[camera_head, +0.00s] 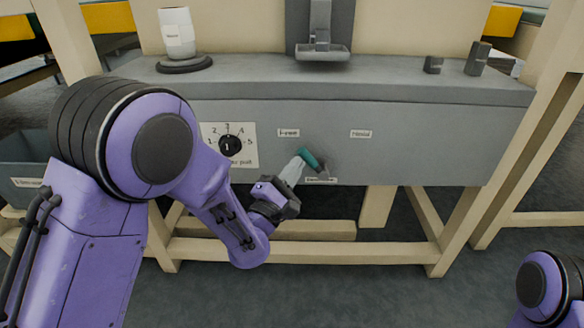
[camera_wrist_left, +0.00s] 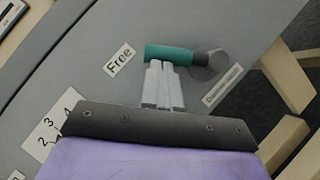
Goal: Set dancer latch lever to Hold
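The dancer latch lever (camera_head: 311,159) has a teal grip and a dark round pivot on the grey front panel. It leans up and left from its pivot, toward the label "Free" (camera_head: 288,133). A second label (camera_head: 361,134), too blurred to read surely, is on the right. In the left wrist view the teal lever (camera_wrist_left: 170,53) lies across my fingertips. My left gripper (camera_head: 298,161) is at the lever's left side; its pale fingers (camera_wrist_left: 162,72) are together, with tips at the grip, seemingly touching it. They do not straddle it. My right gripper is out of view.
A numbered dial (camera_head: 229,146) is left of the lever, close to my left arm. The panel right of the lever is clear.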

